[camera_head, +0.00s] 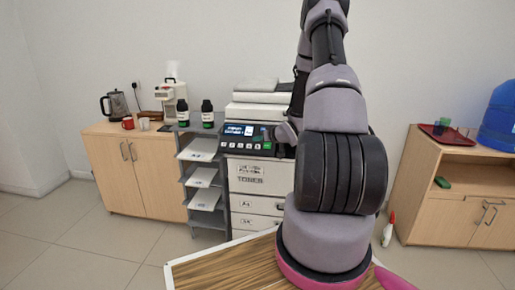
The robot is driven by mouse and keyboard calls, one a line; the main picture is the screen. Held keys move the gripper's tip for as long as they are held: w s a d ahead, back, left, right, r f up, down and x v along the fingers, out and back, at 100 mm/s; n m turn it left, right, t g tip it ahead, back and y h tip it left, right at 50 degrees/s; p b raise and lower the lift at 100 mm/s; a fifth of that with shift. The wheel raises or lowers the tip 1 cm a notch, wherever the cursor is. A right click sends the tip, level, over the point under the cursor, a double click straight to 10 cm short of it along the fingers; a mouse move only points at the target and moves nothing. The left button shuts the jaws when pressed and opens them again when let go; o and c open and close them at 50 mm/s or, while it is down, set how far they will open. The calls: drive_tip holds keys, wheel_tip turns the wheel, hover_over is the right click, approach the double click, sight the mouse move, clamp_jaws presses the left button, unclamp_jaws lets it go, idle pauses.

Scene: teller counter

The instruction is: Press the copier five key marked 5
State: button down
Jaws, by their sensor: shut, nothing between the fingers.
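The copier (247,180) stands against the back wall, with its dark control panel (233,152) tilted toward me. The panel has a lit blue screen (239,130) and a row of small pale keys (242,146) below it. The markings on the keys are too small to read, so I cannot tell which is the 5 key. My gripper (269,138) is at the right part of the panel, shut and empty. Its wrist and my arm hide the panel's right end and the copier's right side. I cannot tell whether the fingertips touch the panel.
A grey shelf rack (205,180) with papers and two dark bottles stands left of the copier. A wooden cabinet (150,175) with a kettle (115,104) is farther left. Another cabinet (450,205) holds a red tray and a blue water jug (499,115) at right.

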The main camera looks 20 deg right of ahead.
drive_tip(key=shift+w+d+f, duration=0.25)
drive_tip(key=shift+w+f, duration=0.1)
drive_tip(key=shift+f, duration=0.35)
drive_tip(key=shift+w+d+f, duration=0.2)
drive_tip(key=shift+w+f, duration=0.15)
drive_tip(key=shift+f, duration=0.35)
idle(1.0)
drive_tip(key=shift+w+d+f, duration=0.15)
drive_tip(key=shift+w+f, duration=0.05)
drive_tip(key=shift+f, duration=0.1)
drive_tip(key=shift+w+d+f, duration=0.1)
drive_tip(key=shift+w+f, duration=0.1)
drive_tip(key=shift+f, duration=0.2)
idle(0.7)
drive_tip(key=shift+r, duration=0.1)
drive_tip(key=shift+s+a+r, duration=0.25)
drive_tip(key=shift+s+r, duration=0.15)
drive_tip(key=shift+r, duration=0.25)
drive_tip(key=r, duration=0.1)
drive_tip(key=s+a+r, duration=0.1)
drive_tip(key=s+r, duration=0.1)
drive_tip(key=r, duration=0.1)
drive_tip(key=shift+s+a+r, duration=0.1)
drive_tip(key=shift+a, duration=0.15)
idle(0.4)
